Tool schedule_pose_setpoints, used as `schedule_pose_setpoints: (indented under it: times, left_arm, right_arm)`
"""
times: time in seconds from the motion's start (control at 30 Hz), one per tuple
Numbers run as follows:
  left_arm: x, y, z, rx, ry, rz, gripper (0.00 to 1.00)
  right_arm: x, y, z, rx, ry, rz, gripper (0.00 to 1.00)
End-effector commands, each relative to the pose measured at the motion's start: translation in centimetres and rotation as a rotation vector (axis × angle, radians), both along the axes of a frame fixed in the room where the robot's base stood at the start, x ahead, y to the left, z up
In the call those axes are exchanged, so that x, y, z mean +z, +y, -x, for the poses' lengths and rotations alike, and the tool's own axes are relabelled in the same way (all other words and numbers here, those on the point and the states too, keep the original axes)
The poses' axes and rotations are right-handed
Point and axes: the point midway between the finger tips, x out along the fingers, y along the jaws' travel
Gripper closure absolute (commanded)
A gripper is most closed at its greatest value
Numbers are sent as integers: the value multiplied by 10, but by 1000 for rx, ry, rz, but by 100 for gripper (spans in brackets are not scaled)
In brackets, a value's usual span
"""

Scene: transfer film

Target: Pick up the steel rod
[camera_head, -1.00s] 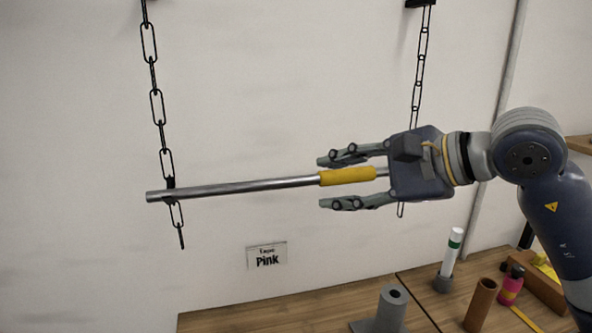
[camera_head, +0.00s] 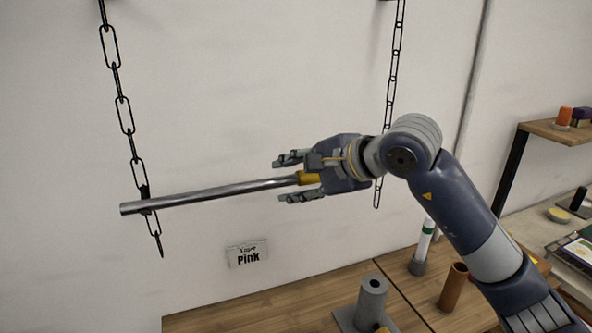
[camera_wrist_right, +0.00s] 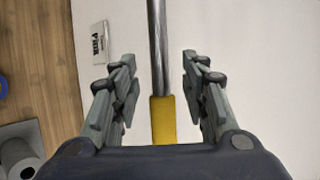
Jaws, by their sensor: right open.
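The steel rod (camera_head: 210,194) is a long silver bar with a yellow grip section (camera_head: 309,178). It hangs almost level in front of the wall, with its left end at the left chain (camera_head: 126,115). My right gripper (camera_head: 286,177) is open, with one finger above and one below the rod around the yellow section. In the right wrist view, the rod (camera_wrist_right: 160,50) runs between the open fingers, and the yellow section (camera_wrist_right: 163,120) lies near the palm with gaps on both sides. The rod's right end is hidden by my gripper. My left gripper is not in view.
A second chain (camera_head: 391,90) hangs behind my right wrist. Below, the wooden table (camera_head: 260,312) bears a grey holder (camera_head: 371,300), a brown tube (camera_head: 453,288) and a white-green tube (camera_head: 425,240). A shelf (camera_head: 560,131) stands at right.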

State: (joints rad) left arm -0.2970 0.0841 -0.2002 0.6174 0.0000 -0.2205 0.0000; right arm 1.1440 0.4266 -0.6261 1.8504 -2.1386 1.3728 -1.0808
Motion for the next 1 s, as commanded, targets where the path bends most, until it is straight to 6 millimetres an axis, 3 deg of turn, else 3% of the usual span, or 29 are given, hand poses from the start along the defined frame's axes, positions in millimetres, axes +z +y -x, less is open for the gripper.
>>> schedule_pose_setpoints:
  times: [0.1,0.4,0.6,1.0]
  left_arm:
    - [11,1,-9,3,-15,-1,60]
    - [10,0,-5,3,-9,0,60]
    - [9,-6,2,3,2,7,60]
    - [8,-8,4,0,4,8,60]
  right_arm:
    - [-6,9,-9,0,4,-2,59]
    - [-10,12,-12,0,0,0,59]
    - [-10,12,-12,0,0,0,100]
    - [-8,12,-12,0,-4,-2,100]
